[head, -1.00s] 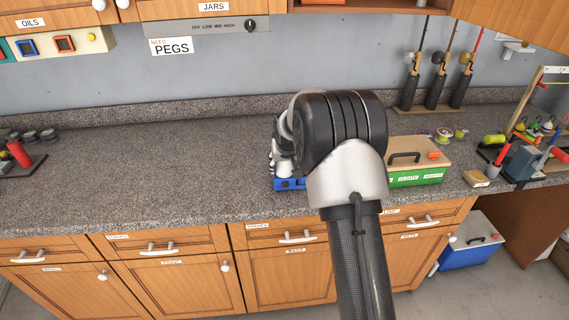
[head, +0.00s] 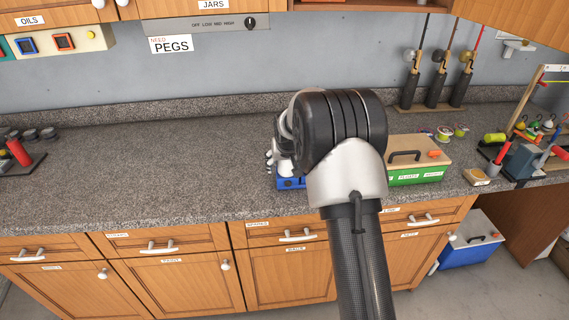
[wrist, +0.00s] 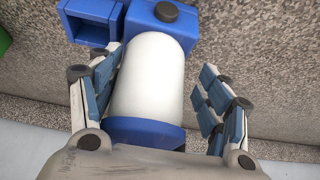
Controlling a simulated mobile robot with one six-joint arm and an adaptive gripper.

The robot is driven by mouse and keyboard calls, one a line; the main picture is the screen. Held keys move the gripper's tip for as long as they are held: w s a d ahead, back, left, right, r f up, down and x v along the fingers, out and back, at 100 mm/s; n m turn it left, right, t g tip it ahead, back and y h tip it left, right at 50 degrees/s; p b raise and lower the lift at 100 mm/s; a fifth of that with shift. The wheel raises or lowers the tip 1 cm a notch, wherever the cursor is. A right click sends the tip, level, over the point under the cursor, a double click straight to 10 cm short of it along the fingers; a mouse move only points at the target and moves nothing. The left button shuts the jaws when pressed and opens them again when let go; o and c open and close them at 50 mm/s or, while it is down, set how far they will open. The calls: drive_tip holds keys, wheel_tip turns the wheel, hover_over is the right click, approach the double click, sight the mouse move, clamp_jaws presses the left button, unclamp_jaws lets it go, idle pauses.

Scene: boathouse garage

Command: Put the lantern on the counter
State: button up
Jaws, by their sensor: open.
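The lantern (wrist: 150,75) has a white rounded body with blue parts at both ends and a dark round knob on its far blue block. In the head view only a blue part of it (head: 290,183) shows on the counter (head: 140,170); my arm hides the rest. My gripper (wrist: 160,68) is open, with its fingers on both sides of the white body. The left fingers are close against it, and I cannot tell if they touch. A gap shows on the right side.
A green box with a wooden lid (head: 418,172) stands just right of my arm. Fishing rods (head: 436,90) stand behind it, and a vise (head: 525,160) is farther right. The counter left of my arm is wide and clear, up to a red-topped item (head: 19,153).

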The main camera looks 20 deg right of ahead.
drive_tip(key=shift+o, duration=0.3)
drive_tip(key=v, duration=1.2)
drive_tip(key=shift+c, duration=0.5)
clamp_jaws()
idle(0.6)
idle(0.5)
idle(0.4)
drive_tip(key=p+v, duration=0.5)
drive_tip(key=v, duration=0.7)
idle(0.7)
drive_tip(key=shift+a, duration=0.1)
idle(0.3)
